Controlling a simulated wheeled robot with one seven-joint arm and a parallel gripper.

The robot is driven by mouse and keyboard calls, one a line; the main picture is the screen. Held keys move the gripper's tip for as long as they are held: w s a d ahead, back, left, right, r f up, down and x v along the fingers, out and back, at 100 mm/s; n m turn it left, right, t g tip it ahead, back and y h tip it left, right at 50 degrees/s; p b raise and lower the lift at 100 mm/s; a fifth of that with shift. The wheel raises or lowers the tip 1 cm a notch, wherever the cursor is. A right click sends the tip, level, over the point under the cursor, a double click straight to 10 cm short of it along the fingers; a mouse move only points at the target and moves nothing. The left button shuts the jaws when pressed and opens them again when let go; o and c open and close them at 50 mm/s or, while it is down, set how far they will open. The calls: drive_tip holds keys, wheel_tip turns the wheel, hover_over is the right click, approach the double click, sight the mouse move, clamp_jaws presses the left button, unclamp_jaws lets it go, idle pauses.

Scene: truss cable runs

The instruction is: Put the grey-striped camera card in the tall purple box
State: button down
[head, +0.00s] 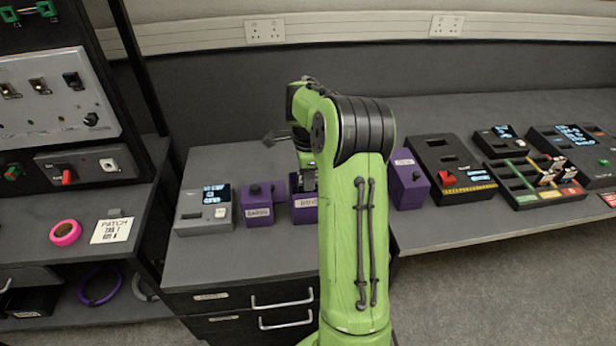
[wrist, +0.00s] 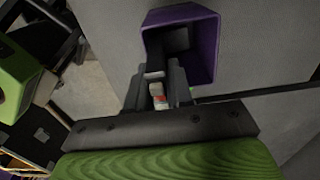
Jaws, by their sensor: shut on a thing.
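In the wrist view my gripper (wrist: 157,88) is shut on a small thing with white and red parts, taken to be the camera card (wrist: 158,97). Its grey stripe cannot be made out. An open-topped purple box (wrist: 207,50) lies just beyond the fingertips, which overlap its near rim in the picture; I cannot tell whether they touch. In the head view my gripper (head: 308,182) is above a purple box (head: 304,215) with a white label, partly hidden by my arm. The card cannot be seen there.
A purple box with a black knob (head: 258,209) and a grey device with a screen (head: 204,209) stand to the left. Another purple box (head: 408,182) stands right of my arm, beside a black card tray (head: 450,170). The bench front left is clear.

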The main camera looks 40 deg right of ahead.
drive_tip(key=shift+f+b, duration=0.45)
drive_tip(key=shift+f, duration=0.1)
drive_tip(key=c, duration=0.9)
unclamp_jaws()
drive_tip(key=shift+c, duration=0.4)
drive_tip(key=shift+c, duration=0.9)
drive_tip(key=shift+r, duration=0.15)
